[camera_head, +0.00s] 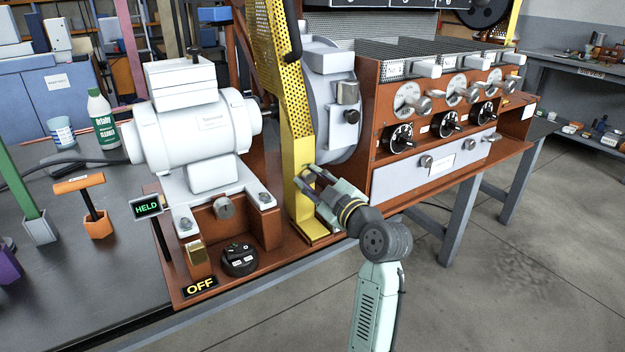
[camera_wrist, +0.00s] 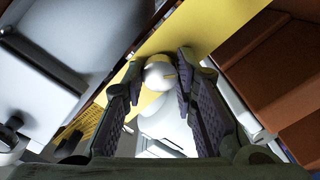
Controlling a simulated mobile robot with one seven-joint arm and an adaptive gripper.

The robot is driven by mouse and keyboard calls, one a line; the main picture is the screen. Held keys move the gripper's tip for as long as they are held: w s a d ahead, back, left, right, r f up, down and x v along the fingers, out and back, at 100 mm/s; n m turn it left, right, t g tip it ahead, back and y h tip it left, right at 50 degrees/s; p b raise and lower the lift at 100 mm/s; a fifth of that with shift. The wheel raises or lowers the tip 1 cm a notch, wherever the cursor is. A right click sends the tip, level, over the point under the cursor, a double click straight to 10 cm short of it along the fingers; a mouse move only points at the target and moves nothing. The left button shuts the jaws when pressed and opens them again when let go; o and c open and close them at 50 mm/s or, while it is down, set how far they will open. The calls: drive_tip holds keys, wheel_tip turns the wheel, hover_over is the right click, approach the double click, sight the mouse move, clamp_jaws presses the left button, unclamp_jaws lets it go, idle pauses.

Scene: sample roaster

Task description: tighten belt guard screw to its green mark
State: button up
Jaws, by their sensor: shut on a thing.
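The yellow belt guard (camera_head: 297,135) stands upright between the white motor and the roaster drum. It fills the upper middle of the wrist view (camera_wrist: 205,28). My gripper (camera_head: 306,178) is at the lower part of the guard. In the wrist view, my gripper's two ridged fingers (camera_wrist: 160,72) are shut on a pale round screw head (camera_wrist: 158,74) against the yellow guard. The screw is hidden by my fingers in the head view. I cannot make out a green mark in either view.
The white motor (camera_head: 205,125) is left of the guard, with a lit HELD sign (camera_head: 147,207) and an OFF label (camera_head: 200,286) below. The drum (camera_head: 335,110) and a control panel with dials (camera_head: 410,100) are right. An orange-handled tool (camera_head: 80,183) stands on the left bench.

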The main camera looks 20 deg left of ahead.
clamp_jaws()
drive_tip(key=shift+m, duration=0.3)
